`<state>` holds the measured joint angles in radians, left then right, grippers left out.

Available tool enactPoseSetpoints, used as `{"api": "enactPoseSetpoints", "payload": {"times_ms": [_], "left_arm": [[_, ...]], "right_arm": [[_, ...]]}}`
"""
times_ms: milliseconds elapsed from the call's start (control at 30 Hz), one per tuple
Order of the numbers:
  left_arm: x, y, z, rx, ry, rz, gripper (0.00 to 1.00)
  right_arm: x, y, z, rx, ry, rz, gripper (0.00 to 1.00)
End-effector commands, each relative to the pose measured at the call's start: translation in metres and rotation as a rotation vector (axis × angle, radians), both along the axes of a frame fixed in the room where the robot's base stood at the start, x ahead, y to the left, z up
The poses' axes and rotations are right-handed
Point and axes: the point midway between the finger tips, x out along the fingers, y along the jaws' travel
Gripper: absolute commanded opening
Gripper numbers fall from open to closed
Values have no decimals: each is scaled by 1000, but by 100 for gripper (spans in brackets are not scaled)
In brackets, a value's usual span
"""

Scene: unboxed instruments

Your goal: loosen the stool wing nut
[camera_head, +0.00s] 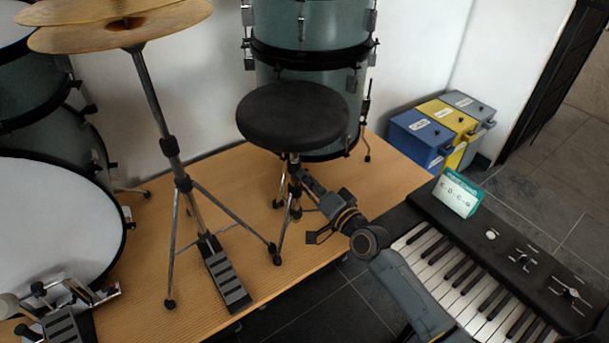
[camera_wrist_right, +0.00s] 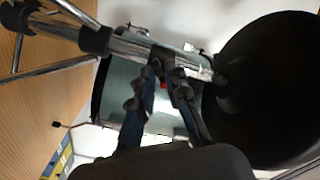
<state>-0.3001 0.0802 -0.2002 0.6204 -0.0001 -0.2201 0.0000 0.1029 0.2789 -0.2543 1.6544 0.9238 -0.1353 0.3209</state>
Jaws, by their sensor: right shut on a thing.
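The stool has a round black seat (camera_head: 292,112) on a post with a tripod base, standing on the wooden platform. My right gripper (camera_head: 304,180) reaches in from the lower right to the post just below the seat. In the right wrist view the post (camera_wrist_right: 135,46) runs across the top to the dark underside of the seat (camera_wrist_right: 268,95). There the right gripper (camera_wrist_right: 166,76) is shut with its fingertips at the post, where the wing nut sits. The fingers largely hide the wing nut. My left gripper is out of view.
A cymbal stand (camera_head: 160,130) with a pedal (camera_head: 226,280) stands left of the stool. A green drum (camera_head: 312,35) stands close behind it. A keyboard (camera_head: 480,270) with a small sign (camera_head: 457,192) is at right, beside my right arm. Bins (camera_head: 418,136) stand behind.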

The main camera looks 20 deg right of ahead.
Motion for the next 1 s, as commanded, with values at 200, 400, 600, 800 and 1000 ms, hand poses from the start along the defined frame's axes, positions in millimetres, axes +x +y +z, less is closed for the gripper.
{"api": "enactPoseSetpoints", "payload": {"times_ms": [200, 400, 600, 800, 1000], "left_arm": [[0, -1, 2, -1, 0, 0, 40], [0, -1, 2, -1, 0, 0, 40], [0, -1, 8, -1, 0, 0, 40], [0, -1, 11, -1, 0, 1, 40], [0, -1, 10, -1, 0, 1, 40]], "right_arm": [[0, -1, -1, -204, -72, 0, 0], [0, -1, -1, -203, -71, 0, 0], [0, -1, 1, -437, -155, 1, 0], [0, 0, 0, -599, -215, 1, 0], [0, 0, -1, -594, -214, 0, 36]]}}
